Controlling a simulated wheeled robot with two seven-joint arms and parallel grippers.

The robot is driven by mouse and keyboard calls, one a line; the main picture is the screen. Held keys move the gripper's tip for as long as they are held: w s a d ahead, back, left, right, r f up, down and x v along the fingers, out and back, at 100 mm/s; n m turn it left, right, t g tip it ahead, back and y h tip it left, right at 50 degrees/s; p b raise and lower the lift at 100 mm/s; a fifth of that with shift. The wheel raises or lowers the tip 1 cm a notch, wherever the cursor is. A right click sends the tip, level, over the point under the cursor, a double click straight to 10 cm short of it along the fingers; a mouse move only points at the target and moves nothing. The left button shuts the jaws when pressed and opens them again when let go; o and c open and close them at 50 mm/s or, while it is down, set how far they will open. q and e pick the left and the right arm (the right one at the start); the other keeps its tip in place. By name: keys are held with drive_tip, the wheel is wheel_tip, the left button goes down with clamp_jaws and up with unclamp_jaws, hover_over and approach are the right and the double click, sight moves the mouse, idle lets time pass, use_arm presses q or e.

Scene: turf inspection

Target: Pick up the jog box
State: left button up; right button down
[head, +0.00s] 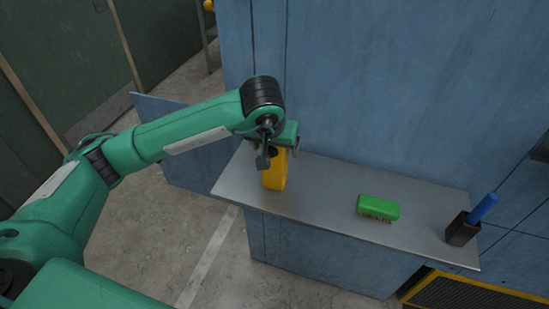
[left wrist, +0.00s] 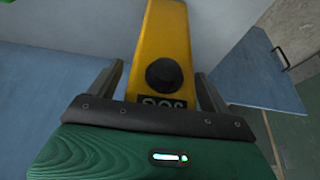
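The jog box (head: 275,171) is a yellow upright box on the grey shelf (head: 322,193), near its left end. In the left wrist view the yellow box (left wrist: 165,35) shows a round black knob and a dark label that looks upside down. My left gripper (head: 276,152) is at the upper part of the box. In the left wrist view its fingers (left wrist: 160,80) stand on either side of the box. A gap shows on the left side and a narrower one on the right, so it looks open. My right gripper is not in view.
A green brush-like block (head: 378,208) lies on the shelf to the right. A dark holder (head: 461,230) with a blue stick (head: 483,208) stands at the right end. The blue wall (head: 400,90) rises behind the shelf. The shelf between box and block is clear.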

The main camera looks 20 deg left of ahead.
use_arm(q)
drive_tip(key=c, duration=1.2)
drive_tip(key=shift+r, duration=0.1)
drive_tip(key=shift+c, duration=0.2)
